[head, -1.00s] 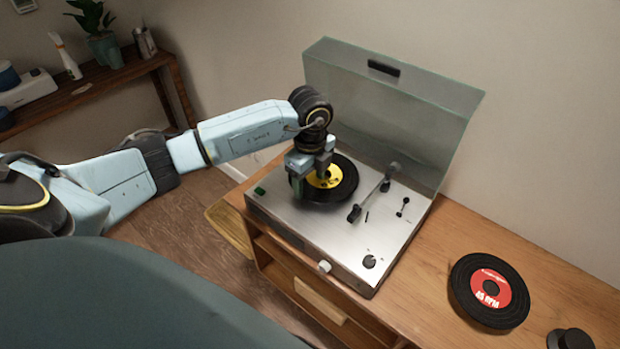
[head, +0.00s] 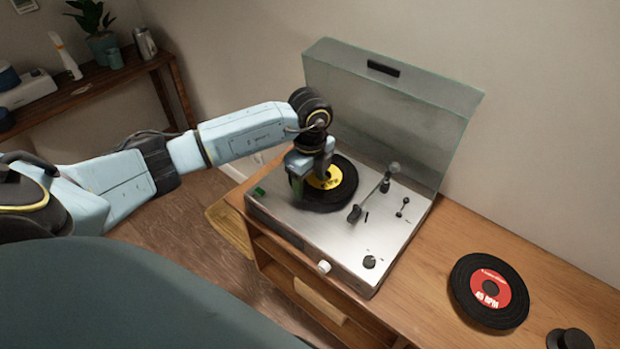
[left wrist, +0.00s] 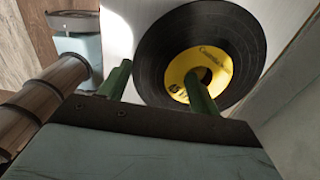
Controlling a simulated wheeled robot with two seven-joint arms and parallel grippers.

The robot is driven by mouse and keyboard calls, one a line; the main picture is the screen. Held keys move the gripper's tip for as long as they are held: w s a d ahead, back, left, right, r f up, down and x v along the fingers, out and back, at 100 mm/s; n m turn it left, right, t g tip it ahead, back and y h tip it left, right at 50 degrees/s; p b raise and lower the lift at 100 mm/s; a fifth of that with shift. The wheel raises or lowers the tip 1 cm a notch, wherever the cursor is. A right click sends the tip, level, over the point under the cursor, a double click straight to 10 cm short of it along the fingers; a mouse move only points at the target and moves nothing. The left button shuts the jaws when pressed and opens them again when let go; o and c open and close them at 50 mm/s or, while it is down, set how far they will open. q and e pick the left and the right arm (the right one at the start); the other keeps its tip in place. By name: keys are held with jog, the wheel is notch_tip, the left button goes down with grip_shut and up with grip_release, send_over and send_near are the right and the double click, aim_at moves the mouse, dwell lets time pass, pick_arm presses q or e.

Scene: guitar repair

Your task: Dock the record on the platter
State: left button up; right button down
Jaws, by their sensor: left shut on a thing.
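The black record with a yellow label (head: 344,190) is at the left part of the silver turntable (head: 335,235), lying about flat. My left gripper (head: 309,180) is at the record's left side, shut on it. In the left wrist view, one green finger reaches over the label of the record (left wrist: 165,55), and the other finger is outside its rim. The platter is hidden under the record. I cannot tell whether the record rests fully on it or sits slightly above. My right gripper is not in view.
The turntable's clear lid (head: 400,110) stands open behind. The tonearm (head: 374,195) is right of the record. A red-label record (head: 470,310) and a black round piece (head: 570,339) are on the wooden cabinet (head: 445,240) at right. A shelf (head: 90,90) stands at back left.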

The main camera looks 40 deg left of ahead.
pick_arm(q)
jog(key=shift+s+f+b, duration=0.2)
jog(key=shift+f+b, duration=0.15)
jog(key=shift+f, duration=0.3)
